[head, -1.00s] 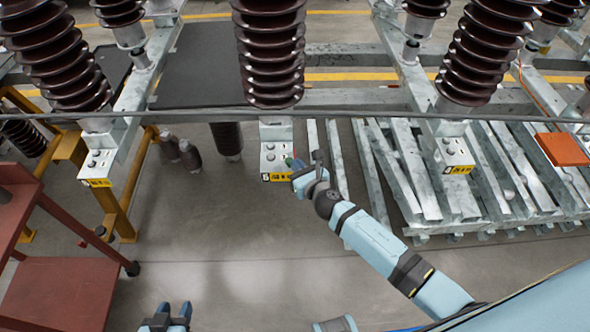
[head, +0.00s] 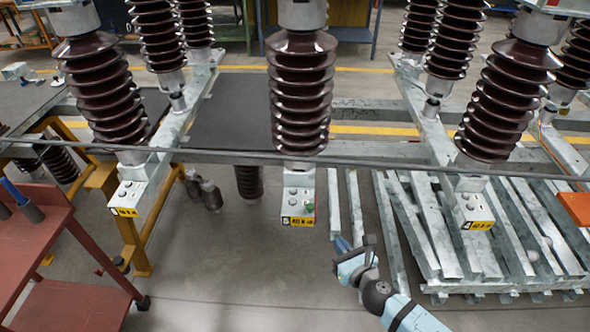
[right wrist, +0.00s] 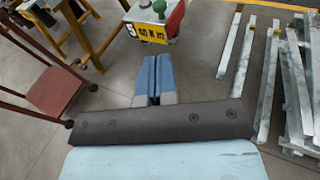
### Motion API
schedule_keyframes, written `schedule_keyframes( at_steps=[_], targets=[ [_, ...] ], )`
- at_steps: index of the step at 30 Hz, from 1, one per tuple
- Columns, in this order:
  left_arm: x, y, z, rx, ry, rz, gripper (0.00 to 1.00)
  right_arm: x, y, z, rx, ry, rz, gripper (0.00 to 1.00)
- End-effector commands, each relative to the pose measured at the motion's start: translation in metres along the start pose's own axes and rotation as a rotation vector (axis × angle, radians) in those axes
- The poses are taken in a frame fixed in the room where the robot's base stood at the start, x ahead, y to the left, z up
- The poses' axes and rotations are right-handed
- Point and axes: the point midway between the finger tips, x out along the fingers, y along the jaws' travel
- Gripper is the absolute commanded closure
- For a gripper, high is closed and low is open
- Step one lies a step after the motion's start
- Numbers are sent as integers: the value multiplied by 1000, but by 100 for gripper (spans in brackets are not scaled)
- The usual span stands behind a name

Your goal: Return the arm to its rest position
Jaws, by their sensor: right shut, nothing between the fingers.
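My right gripper (head: 342,244) is shut and empty. In the head view it is below and to the right of the middle control box (head: 298,198), apart from it. In the right wrist view the blue fingers (right wrist: 152,78) are together, and the control box (right wrist: 157,20) with a green knob and a yellow label marked 5 stands beyond them. My right arm (head: 405,312) reaches in from the bottom right of the head view. My left gripper does not show now.
Brown ribbed insulators (head: 301,95) stand on a grey metal frame. More boxes sit at left (head: 138,196) and right (head: 474,207). A red cart (head: 75,285) is at the lower left. Metal beams (head: 440,225) lie stacked at right. The floor between is clear.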

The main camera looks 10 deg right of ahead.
Motion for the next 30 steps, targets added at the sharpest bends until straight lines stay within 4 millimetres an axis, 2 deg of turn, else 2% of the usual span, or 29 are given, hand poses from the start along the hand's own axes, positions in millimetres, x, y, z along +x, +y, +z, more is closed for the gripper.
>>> schedule_keyframes(
  at_steps=[5,8,11,18,21,25,27,30],
  targets=[
    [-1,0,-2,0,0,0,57,-2,1,1,30,5,-2,100],
    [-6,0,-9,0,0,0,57,-13,5,3,206,29,-12,100],
    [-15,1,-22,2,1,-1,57,-34,11,6,576,76,-47,100],
    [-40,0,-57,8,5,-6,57,-106,34,11,1807,175,-257,100],
    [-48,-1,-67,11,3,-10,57,-133,44,15,2274,179,-376,100],
    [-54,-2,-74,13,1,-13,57,-160,53,20,2731,155,-519,100],
    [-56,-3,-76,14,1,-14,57,-169,57,22,2892,139,-574,100],
    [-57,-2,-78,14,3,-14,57,-176,59,22,3024,121,-624,100]
  ],
)
